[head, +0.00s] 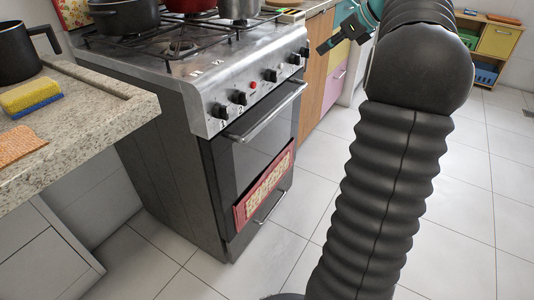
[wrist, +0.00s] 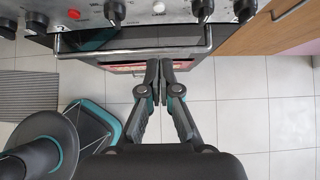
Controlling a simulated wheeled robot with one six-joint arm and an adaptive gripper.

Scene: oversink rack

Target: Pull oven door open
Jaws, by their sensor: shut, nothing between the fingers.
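The oven door (head: 237,160) is the dark front of the steel stove and looks shut. Its long metal handle (head: 268,112) runs across the top of the door, below the knobs. In the wrist view the handle (wrist: 110,53) spans the upper part of the picture. My gripper (wrist: 160,64) points toward the stove with its two fingertips together and nothing between them. In the head view my gripper (head: 330,44) shows right of the stove top, higher in the picture than the handle.
A red-edged patterned cloth (head: 264,188) is on the lower oven front. Knobs (head: 239,98) line the panel above. Pots (head: 126,16) stand on the hob. A granite counter (head: 90,112) with a sponge (head: 30,97) is left. Tiled floor (head: 470,210) lies clear to the right.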

